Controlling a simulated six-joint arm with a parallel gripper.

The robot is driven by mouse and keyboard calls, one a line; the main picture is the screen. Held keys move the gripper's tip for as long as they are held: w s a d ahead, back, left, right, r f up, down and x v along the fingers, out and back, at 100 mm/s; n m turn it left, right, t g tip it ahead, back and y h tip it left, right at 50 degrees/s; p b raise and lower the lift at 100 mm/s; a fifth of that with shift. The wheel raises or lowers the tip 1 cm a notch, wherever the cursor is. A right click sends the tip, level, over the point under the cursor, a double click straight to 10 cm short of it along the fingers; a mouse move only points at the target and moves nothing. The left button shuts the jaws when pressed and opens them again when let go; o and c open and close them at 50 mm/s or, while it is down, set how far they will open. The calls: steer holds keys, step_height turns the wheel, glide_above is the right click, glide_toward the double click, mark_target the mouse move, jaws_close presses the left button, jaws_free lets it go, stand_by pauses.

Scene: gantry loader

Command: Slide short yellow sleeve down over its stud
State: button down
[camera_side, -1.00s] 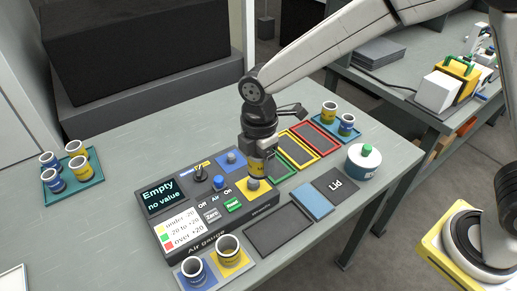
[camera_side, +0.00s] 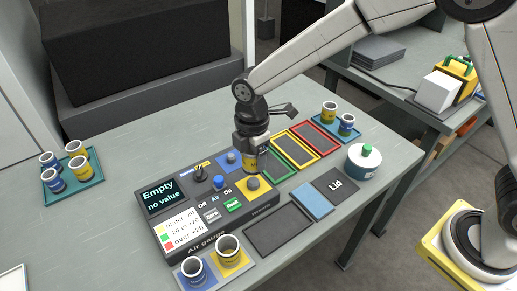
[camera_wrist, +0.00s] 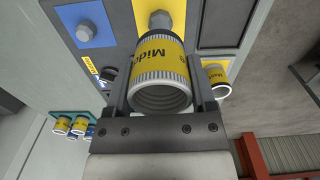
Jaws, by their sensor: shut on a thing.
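The short yellow sleeve (camera_side: 249,162) is held between the fingers of my gripper (camera_side: 251,154), above the air gauge. In the wrist view, my gripper (camera_wrist: 160,75) is shut on the sleeve (camera_wrist: 158,52), with its ribbed pale rim and open end towards the camera. The stud (camera_side: 253,183) is a grey knob on the yellow square of the gauge. In the wrist view the stud (camera_wrist: 160,20) shows beyond the sleeve, uncovered. The sleeve is apart from it, up and slightly to its left in the side view.
A blue square with its own stud (camera_side: 231,156) lies behind on the gauge (camera_side: 207,214), whose display reads "Empty no value". A blue sleeve (camera_side: 194,270) and another yellow sleeve (camera_side: 228,249) stand in front. Coloured trays (camera_side: 300,145) and a lidded pot (camera_side: 363,160) are right.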

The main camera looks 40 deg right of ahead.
mark_target(253, 180)
steer(key=shift+f, duration=3.1)
steer(key=shift+f, duration=0.25)
jaws_free()
steer(key=shift+r, duration=0.1)
step_height(253, 180, up, 9)
stand_by(0.9)
stand_by(0.6)
